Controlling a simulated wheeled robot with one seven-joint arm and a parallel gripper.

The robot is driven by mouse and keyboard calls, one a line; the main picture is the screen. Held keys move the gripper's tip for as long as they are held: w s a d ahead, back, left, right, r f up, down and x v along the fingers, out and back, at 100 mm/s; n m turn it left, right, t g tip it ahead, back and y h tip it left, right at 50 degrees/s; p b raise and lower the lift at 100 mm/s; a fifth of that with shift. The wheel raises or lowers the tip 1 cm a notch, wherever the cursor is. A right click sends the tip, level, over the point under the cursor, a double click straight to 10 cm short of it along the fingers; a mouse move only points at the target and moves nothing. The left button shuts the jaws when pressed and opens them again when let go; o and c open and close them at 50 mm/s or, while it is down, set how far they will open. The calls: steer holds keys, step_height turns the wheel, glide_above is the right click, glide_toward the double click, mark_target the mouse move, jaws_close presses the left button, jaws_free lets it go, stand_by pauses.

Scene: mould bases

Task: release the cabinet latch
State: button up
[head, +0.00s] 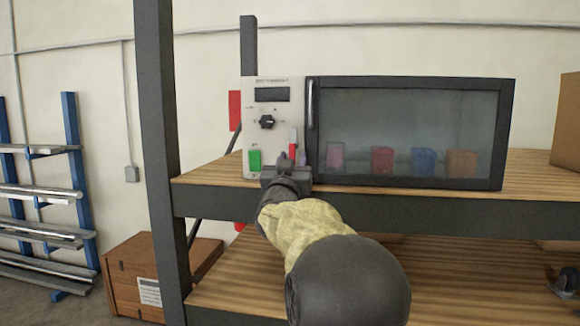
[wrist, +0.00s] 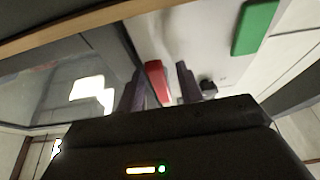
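The cabinet (head: 410,110) is a box with a dark-framed glass door and a pale control panel (head: 258,135) on its left. A small upright red piece (head: 292,152), probably the latch, is low on the panel near the door edge. A green button (head: 255,160) is to its left. My gripper (head: 297,158) is at the panel's lower right corner. In the wrist view, the gripper's dark fingers (wrist: 159,82) are apart, and the red piece (wrist: 155,77) shows between them with gaps at both sides. I cannot tell whether a finger touches it. The door looks shut.
The cabinet stands on a wooden shelf (head: 225,182) with a dark upright post (head: 158,150) at left. Several coloured containers show behind the glass. A cardboard box (head: 567,125) stands at the far right. A black dial (head: 267,122) is on the panel. A vertical handle (head: 311,105) is on the door.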

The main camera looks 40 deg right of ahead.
steer(key=b+v, duration=0.9)
steer(key=v, duration=0.8)
steer(key=shift+a, duration=0.2)
steer(key=shift+f, duration=0.1)
steer(key=w+a+f+n+g+y, duration=0.15)
steer(key=a+f+y, duration=0.25)
steer(key=f, duration=0.4)
steer(key=w+a+f+n+y, duration=0.3)
steer(key=a+f+y, duration=0.15)
steer(key=f, duration=0.35)
steer(key=w+a+f+n+y, duration=0.25)
steer(key=f+y, duration=0.25)
steer(key=f, duration=0.4)
steer(key=s+a+f+n+g+y, duration=0.1)
steer(key=s+a+f+g, duration=0.4)
steer(key=s+f, duration=0.3)
steer(key=s+a+f+n+g+y, duration=0.1)
steer(key=s+a+f+g, duration=0.4)
steer(key=f, duration=0.8)
steer(key=s+a+y, duration=0.1)
steer(key=s, duration=0.2)
steer(key=shift+s+f+n+g, duration=0.2)
steer(key=shift+f+n+g, duration=0.1)
steer(key=shift+f+g, duration=0.05)
